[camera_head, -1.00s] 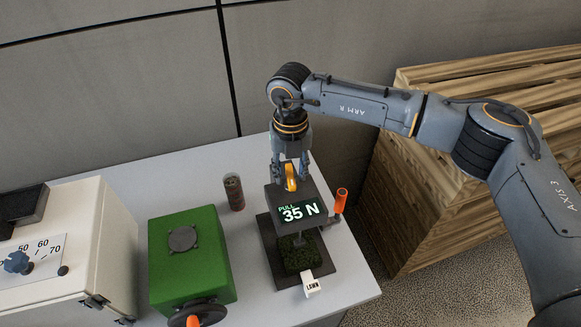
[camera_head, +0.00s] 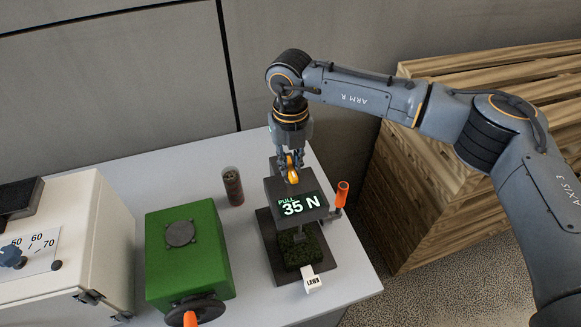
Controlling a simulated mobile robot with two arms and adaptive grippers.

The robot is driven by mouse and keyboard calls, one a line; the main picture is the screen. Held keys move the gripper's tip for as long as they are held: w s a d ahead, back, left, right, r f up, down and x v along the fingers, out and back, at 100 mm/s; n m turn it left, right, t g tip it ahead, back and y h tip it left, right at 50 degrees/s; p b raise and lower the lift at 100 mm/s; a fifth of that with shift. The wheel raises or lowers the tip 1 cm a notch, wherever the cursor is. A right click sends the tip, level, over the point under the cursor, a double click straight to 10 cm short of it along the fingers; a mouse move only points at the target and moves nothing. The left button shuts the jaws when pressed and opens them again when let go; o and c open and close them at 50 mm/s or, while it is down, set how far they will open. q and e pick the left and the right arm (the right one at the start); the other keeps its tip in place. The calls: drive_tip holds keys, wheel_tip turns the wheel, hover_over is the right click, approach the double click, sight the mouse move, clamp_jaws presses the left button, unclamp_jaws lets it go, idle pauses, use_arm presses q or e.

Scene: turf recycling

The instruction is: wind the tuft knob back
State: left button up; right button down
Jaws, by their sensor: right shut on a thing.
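The tuft knob (camera_head: 292,175) is a yellow-orange knob on top of the dark pull tester (camera_head: 282,187), toward its back. My right gripper (camera_head: 289,158) comes down on the knob from above and is shut on it; the fingers partly hide it. The tester's display (camera_head: 299,205) reads "PULL 35 N". A green turf piece (camera_head: 300,247) sits low in the tester, with a white tag (camera_head: 311,279) reading "LAWN" at its front. An orange-handled lever (camera_head: 341,194) stands at the tester's right side. My left gripper is out of view.
A green box (camera_head: 165,262) with a dark handwheel (camera_head: 196,310) stands left of the tester. A white cabinet (camera_head: 112,240) with a dial is farther left. A brown-filled clear tube (camera_head: 233,186) stands behind. Wooden pallets (camera_head: 420,190) are stacked beyond the table's right edge.

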drive_tip(key=n+b, duration=0.6)
drive_tip(key=b, duration=0.1)
drive_tip(key=shift+f, duration=0.25)
drive_tip(key=n+b, duration=0.2)
drive_tip(key=n, duration=0.1)
drive_tip(key=shift+r+n+b, duration=0.1)
drive_tip(key=shift+n+b, duration=0.25)
drive_tip(key=shift+n, duration=0.05)
drive_tip(key=n+b, duration=0.2)
drive_tip(key=n, duration=0.2)
drive_tip(key=shift+r+n, duration=0.1)
drive_tip(key=shift+n, duration=0.2)
drive_tip(key=n, duration=0.5)
drive_tip(key=shift+r+b, duration=0.1)
drive_tip(key=shift+b, duration=0.3)
drive_tip(key=n, duration=0.5)
drive_tip(key=shift+n, duration=0.4)
drive_tip(key=n, duration=0.5)
drive_tip(key=shift+n, duration=0.3)
drive_tip(key=n, duration=0.5)
drive_tip(key=shift+n, duration=0.3)
